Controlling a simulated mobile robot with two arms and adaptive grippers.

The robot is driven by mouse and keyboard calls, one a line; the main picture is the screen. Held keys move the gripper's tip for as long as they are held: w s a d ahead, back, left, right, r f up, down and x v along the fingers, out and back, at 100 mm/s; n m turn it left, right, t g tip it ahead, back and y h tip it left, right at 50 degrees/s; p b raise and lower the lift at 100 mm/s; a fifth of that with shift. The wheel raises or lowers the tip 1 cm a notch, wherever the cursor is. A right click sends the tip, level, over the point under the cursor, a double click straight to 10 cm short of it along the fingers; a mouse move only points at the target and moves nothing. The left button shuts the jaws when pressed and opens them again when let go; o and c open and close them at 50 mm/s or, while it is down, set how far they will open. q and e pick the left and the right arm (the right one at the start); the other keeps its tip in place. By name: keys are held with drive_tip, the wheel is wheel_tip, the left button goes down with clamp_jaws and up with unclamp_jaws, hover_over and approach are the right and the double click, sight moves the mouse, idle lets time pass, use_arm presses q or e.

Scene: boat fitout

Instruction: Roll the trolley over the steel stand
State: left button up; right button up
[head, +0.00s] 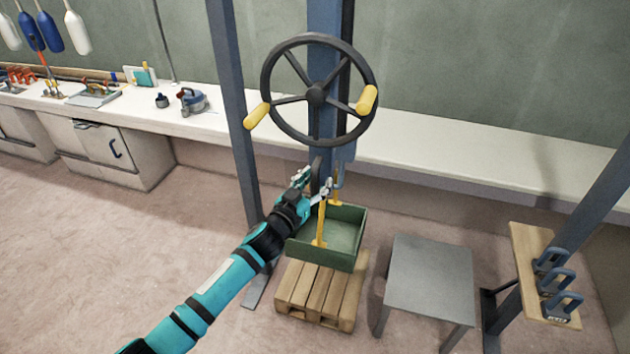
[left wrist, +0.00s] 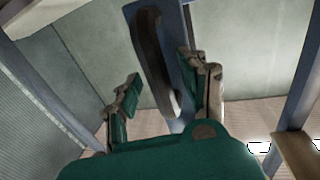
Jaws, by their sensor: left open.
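The steel stand (head: 430,280) is a grey flat-topped table right of the wooden pallet. A green bin (head: 345,240) with yellow uprights is over the pallet, left of the stand. I cannot make out the trolley for certain. A large dark handwheel (head: 317,95) with two yellow grips is in front of a blue post. My left gripper (head: 313,183) is open below the wheel, in front of the bin's top. In the left wrist view, a dark rounded upright part (left wrist: 153,65) shows between the open fingers (left wrist: 160,85); contact is unclear. My right gripper is out of view.
The wooden pallet (head: 320,293) is on the floor under the bin. Blue steel posts (head: 232,110) stand left and right. A wooden board with blue clamps (head: 556,280) is at the right. A long white bench (head: 440,160) runs along the wall. Floor at left is clear.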

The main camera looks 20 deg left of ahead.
use_arm(q)
clamp_jaws()
drive_tip(key=shift+w+d+f, duration=0.15)
drive_tip(key=shift+w+f, duration=0.05)
drive_tip(key=shift+f, duration=0.15)
idle(0.6)
